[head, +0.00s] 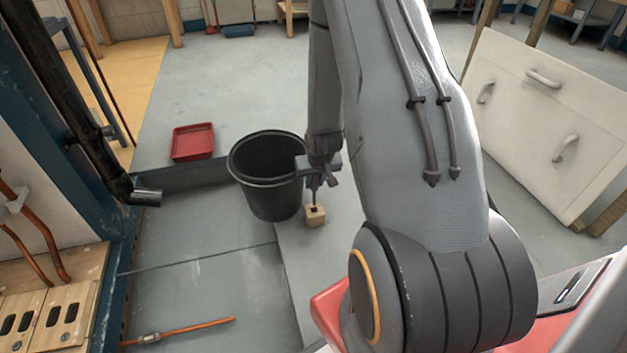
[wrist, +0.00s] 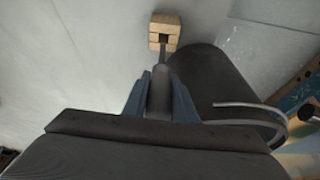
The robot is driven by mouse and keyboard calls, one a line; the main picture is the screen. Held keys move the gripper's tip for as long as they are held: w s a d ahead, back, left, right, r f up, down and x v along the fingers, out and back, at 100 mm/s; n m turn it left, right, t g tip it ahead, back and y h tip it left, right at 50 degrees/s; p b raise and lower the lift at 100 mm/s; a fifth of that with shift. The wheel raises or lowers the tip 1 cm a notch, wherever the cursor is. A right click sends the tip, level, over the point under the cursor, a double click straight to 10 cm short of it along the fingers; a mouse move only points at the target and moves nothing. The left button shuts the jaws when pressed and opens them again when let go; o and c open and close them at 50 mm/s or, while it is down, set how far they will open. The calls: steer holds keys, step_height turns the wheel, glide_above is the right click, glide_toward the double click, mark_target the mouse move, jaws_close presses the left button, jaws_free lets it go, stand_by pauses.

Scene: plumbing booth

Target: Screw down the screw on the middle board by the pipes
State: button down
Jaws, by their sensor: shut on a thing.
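My gripper (head: 318,182) is shut on a grey tool with a thin shaft, which looks like a screwdriver (wrist: 160,92). The shaft points at a small wooden block (head: 315,217) with a dark square hole on the floor. The block also shows at the top of the wrist view (wrist: 165,30). The shaft tip is at the hole; I cannot tell whether it is inside or just above. Slotted wooden boards (head: 66,312) lie at the lower left in the head view, below copper pipes (head: 35,245).
A black bucket (head: 262,190) stands close beside the block and my gripper. A red tray (head: 193,142) lies behind it. A loose copper pipe (head: 190,329) lies in front. A white panel with handles (head: 545,115) leans at the right. The floor at left centre is clear.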

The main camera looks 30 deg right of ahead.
mark_target(315, 195)
steer(key=shift+f+b, duration=1.65)
steer(key=shift+f, duration=1.9)
steer(key=c, duration=1.4)
jaws_free()
steer(key=shift+r, duration=0.1)
